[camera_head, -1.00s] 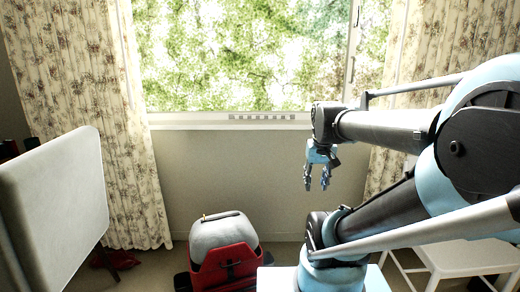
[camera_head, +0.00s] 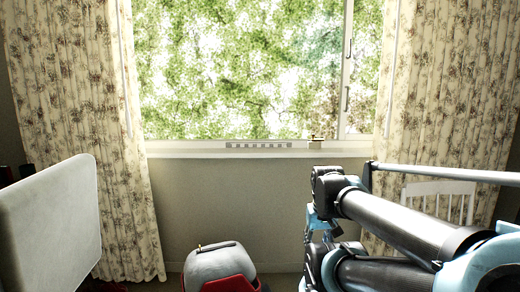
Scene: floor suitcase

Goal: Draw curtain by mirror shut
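Two floral curtains hang open at the sides of a bright window (camera_head: 240,70). The left curtain (camera_head: 75,120) is gathered beside the left window edge and hangs almost to the floor. The right curtain (camera_head: 440,90) is gathered on the right side, its lower part partly behind my arm and a white chair. No mirror surface is clear; a pale panel (camera_head: 50,225) stands in front of the left curtain, and I cannot tell whether it is a mirror. My gripper (camera_head: 318,226) is in front of the wall below the sill, away from both curtains. My arm hides its fingertips.
A grey and red bag (camera_head: 215,265) is on the floor below the window. A white chair (camera_head: 437,198) is at the right. A small object (camera_head: 316,142) sits on the window sill (camera_head: 200,154).

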